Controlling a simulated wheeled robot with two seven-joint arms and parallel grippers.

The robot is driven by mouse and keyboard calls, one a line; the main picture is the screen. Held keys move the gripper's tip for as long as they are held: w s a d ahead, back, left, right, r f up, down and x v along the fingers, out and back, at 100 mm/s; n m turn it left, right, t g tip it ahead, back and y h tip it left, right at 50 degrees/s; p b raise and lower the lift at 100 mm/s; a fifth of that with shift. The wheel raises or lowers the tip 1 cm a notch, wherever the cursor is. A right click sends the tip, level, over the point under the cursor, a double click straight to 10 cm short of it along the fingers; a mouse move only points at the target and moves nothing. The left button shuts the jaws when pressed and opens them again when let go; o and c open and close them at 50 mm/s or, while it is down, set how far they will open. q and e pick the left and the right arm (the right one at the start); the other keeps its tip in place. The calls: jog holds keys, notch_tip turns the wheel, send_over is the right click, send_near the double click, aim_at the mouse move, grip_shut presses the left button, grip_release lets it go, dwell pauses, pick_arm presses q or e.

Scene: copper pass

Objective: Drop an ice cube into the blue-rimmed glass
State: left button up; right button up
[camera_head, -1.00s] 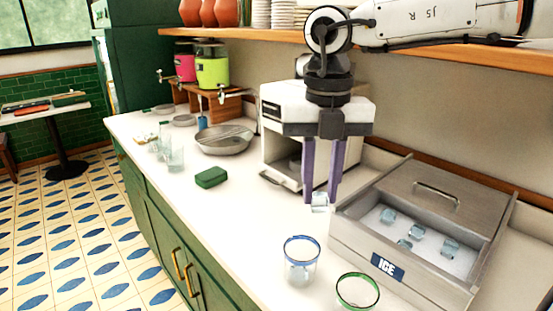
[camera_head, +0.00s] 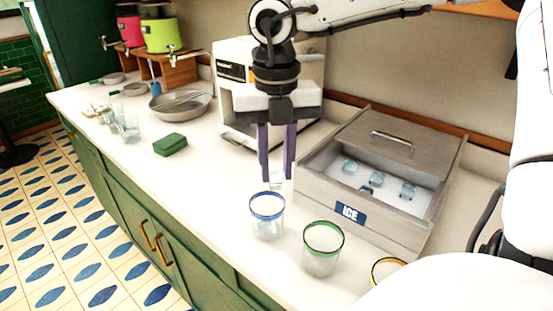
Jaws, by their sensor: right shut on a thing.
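My right gripper (camera_head: 277,178) points straight down, its purple fingers shut on an ice cube (camera_head: 276,181). The blue-rimmed glass (camera_head: 267,218) stands upright on the counter, just in front of the gripper in the picture. The cube appears behind the glass's far rim, outside it as far as I can tell. My left gripper is not in view.
A green-rimmed glass (camera_head: 323,250) and a yellow-rimmed glass (camera_head: 388,268) stand to the right of the blue-rimmed one. A white machine (camera_head: 232,75) is behind the gripper. A green sponge (camera_head: 170,144) and a metal pan (camera_head: 183,105) lie left.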

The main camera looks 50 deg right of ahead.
aim_at(276, 173)
jog(key=o, duration=1.1)
jog(key=shift+c, duration=0.2)
notch_tip(276, 173, up, 10)
jog(key=shift+r+b, duration=0.2)
jog(key=shift+b, duration=0.15)
